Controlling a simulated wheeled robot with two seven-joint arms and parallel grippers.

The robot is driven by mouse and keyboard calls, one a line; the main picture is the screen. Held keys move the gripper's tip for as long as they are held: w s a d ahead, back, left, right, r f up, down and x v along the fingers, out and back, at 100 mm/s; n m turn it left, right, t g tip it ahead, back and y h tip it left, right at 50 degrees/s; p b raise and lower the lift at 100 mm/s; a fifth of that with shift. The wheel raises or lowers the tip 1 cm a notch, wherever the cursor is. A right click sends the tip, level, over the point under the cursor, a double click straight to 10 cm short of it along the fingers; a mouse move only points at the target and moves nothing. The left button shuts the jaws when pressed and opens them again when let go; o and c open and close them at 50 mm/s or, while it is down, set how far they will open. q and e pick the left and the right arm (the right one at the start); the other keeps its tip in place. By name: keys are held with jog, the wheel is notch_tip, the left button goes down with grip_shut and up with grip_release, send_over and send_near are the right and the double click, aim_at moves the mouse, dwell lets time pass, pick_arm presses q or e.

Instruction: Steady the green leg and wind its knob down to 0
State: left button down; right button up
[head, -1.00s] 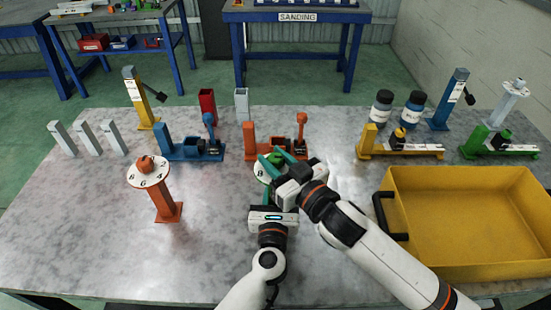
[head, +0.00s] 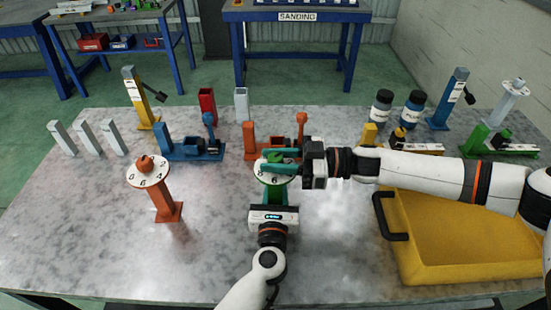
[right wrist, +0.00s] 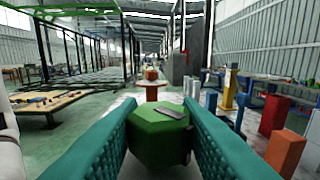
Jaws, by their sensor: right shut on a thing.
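The green leg (head: 293,194) stands upright near the middle of the table, topped by a white number dial (head: 261,174) and a green knob (head: 281,156). An 8 and a 6 show on the dial; the number the knob points to cannot be read. My right gripper (head: 283,162) comes in level from the right and is shut on the knob. In the right wrist view the knob (right wrist: 160,140) sits between the teal fingers, a dark pointer on its top. My left gripper (head: 272,201) is low against the leg's near side; its fingertips are largely hidden.
An orange leg with a dial (head: 165,200) stands to the left. A yellow bin (head: 470,272) lies at the right, beneath my right arm. Orange (head: 250,145) and blue (head: 190,152) clamp-like fixtures stand behind. The front left of the table is clear.

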aim_at(276, 157)
pick_arm(q)
jog(key=shift+s+f, duration=0.1)
pick_arm(e)
jog(key=n+g, duration=0.2)
jog(key=n+g+h, duration=0.1)
jog(key=g, duration=0.2)
jog(key=n+g, duration=0.2)
jog(key=g, duration=0.1)
jog(key=shift+w+a+r+n+h, duration=0.15)
jog(key=shift+w+r+n+h, duration=0.05)
jog(key=shift+r+n+h, duration=0.1)
pick_arm(q)
jog(key=shift+f, duration=0.1)
pick_arm(e)
jog(key=n+g+h, duration=0.2)
jog(key=g, duration=0.2)
jog(key=shift+n, duration=0.4)
jog(key=shift+s+g+h, duration=0.1)
jog(key=shift+g+h, duration=0.2)
pick_arm(q)
jog(key=shift+f, duration=0.1)
pick_arm(e)
jog(key=shift+n+g+h, duration=0.3)
jog(key=shift+n, duration=0.1)
jog(key=o, duration=0.7)
jog(key=shift+c, duration=0.2)
jog(key=o, duration=0.3)
jog(key=shift+s, duration=0.1)
jog(key=shift+f, duration=0.1)
